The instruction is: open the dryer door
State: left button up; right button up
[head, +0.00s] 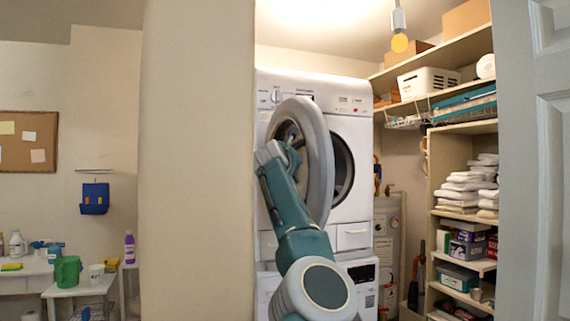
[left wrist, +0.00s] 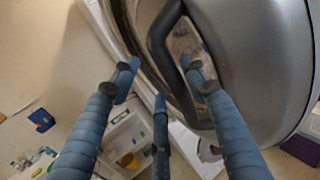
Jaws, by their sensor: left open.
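The white dryer (head: 350,110) is the upper of two stacked machines in the head view. Its round grey door (head: 319,150) stands swung out from the front, and part of the dark drum opening (head: 343,170) shows to its right. The door fills the right of the left wrist view (left wrist: 260,60), with its dark curved handle (left wrist: 160,45) near the fingers. My left gripper (left wrist: 160,82) is open, its blue fingers spread at the handle; I cannot tell whether they touch it. In the head view my left gripper (head: 284,148) is partly hidden against the door. My right gripper is not in view.
A pale wall (head: 195,160) stands close on the left, and a grey panelled door (head: 535,160) on the right. Shelves (head: 465,128) with folded towels (head: 468,187) and boxes are right of the dryer. A lower machine (head: 363,274) stands beneath it.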

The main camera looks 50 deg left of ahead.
pick_arm(q)
jog(key=v, duration=0.6)
jog(key=shift+d, duration=0.15)
